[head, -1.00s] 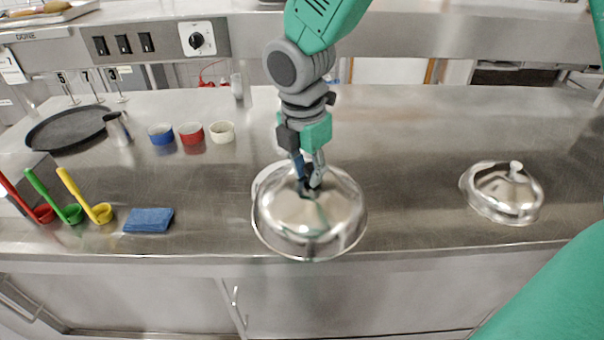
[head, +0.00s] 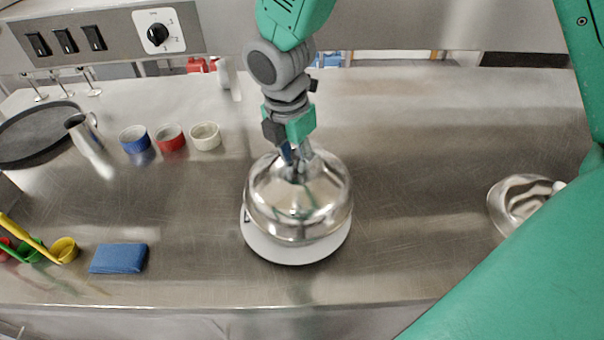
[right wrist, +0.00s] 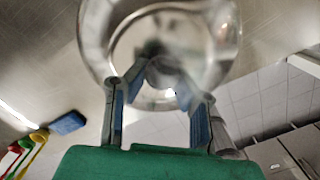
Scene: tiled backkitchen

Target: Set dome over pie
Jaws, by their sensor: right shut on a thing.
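A shiny metal dome (head: 298,205) hangs from my right gripper (head: 296,160), which is shut on its top knob. In the right wrist view the gripper's fingers (right wrist: 160,92) close around the knob, with the dome (right wrist: 222,40) beyond. A white round plate (head: 295,255) lies on the counter under the dome, its front rim showing below the dome. The dome covers the middle and back of the plate in the head view. Whether its rim touches the plate I cannot tell. No pie shows. My left gripper is not in view.
A second metal dome (head: 515,200) sits at the right, partly behind my green arm. The counter between plate and second dome is clear.

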